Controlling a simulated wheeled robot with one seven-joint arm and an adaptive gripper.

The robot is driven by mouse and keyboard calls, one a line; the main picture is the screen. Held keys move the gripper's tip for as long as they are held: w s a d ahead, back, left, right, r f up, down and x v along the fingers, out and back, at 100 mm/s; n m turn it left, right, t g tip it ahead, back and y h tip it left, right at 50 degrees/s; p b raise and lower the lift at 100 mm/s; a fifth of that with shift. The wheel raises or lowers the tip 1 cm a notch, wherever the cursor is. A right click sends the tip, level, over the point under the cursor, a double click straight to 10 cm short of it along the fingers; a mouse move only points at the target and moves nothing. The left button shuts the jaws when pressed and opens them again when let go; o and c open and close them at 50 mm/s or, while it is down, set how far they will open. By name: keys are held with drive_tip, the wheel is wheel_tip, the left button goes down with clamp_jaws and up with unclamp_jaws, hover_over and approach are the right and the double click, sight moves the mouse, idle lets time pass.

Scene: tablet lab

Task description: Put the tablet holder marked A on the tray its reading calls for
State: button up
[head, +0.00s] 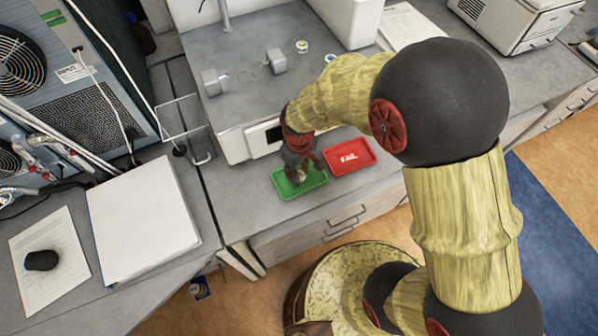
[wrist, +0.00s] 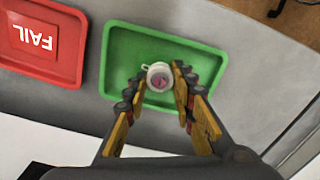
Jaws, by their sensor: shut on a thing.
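My gripper (head: 302,170) is over the green tray (head: 286,190), pointing down. In the wrist view its fingertips (wrist: 160,84) are shut on a small white round holder (wrist: 160,73) with a pink-purple tablet in it. The holder is over the middle of the green tray (wrist: 203,55); I cannot tell whether it touches the tray floor. No letter is readable on it. The red tray (head: 362,158) marked FAIL is to the right in the head view, and also shows in the wrist view (wrist: 62,65). The instrument's display (head: 262,136) is partly hidden and unreadable.
Two other small round holders, one with yellow (head: 302,46) and one with blue (head: 330,58), are on the grey instrument top (head: 240,80). A white binder (head: 140,220) and a black mouse (head: 41,260) lie at left. A clear stand (head: 185,125) is beside the instrument.

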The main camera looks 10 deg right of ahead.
drive_tip(key=o, duration=0.5)
drive_tip(key=shift+f, duration=0.15)
drive_tip(key=o, duration=0.5)
drive_tip(key=s+d+r+m+t+p, duration=0.1)
drive_tip(key=d+r+m, duration=0.15)
drive_tip(key=r, duration=0.95)
drive_tip(key=s+d+r+m+t+p, duration=0.1)
drive_tip(key=s+d+r, duration=0.15)
drive_tip(key=r, duration=1.05)
drive_tip(key=s+d+r+m+t, duration=0.1)
drive_tip(key=s+d+r, duration=0.1)
drive_tip(key=s+r, duration=0.1)
drive_tip(key=s+d+r+m+t, duration=0.1)
drive_tip(key=s+d+r, duration=0.1)
drive_tip(key=s, duration=0.1)
drive_tip(key=s+d+r+m+t, duration=0.1)
drive_tip(key=s+d+r, duration=0.2)
drive_tip(key=shift+r+m+t, duration=0.3)
drive_tip(key=shift+r+m, duration=0.05)
